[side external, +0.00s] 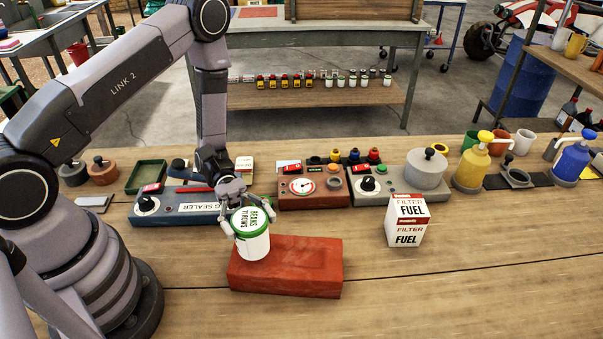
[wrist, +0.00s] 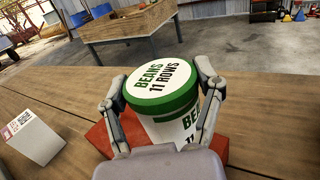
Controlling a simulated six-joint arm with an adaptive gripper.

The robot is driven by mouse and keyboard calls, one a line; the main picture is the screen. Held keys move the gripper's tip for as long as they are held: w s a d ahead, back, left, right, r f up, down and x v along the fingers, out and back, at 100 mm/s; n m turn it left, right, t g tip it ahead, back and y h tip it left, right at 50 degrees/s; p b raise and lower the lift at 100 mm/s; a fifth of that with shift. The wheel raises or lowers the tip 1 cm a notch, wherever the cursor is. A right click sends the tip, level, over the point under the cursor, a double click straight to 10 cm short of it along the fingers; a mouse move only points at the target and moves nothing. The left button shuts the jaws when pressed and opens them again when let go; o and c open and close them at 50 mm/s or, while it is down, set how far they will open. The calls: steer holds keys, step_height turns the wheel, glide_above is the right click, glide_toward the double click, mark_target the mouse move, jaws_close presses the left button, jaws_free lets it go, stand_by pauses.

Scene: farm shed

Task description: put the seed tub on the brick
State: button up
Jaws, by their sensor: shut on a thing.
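The seed tub (side external: 252,243) is white with a green-rimmed lid lettered "BEANS 11 ROWS". My gripper (side external: 235,219) is shut on it, with a finger on each side near the lid. In the wrist view the tub (wrist: 163,92) stands between the fingers of my gripper (wrist: 161,98), looking close to upright. The red brick (side external: 305,265) lies flat on the bench, and the tub is over its left part. It also shows below the tub in the wrist view (wrist: 101,140). I cannot tell whether the tub's base touches the brick.
A fuel filter box (side external: 408,221) stands right of the brick. Behind are a blue bag sealer (side external: 177,205), a brown gauge box (side external: 312,187) and a grey switch box (side external: 375,186). Yellow (side external: 473,163) and blue (side external: 571,162) pump bottles stand at the right. The bench's front right is clear.

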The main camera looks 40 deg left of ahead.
steer(key=shift+f, duration=1.45)
steer(key=shift+f, duration=0.1)
steer(key=o, duration=1.2)
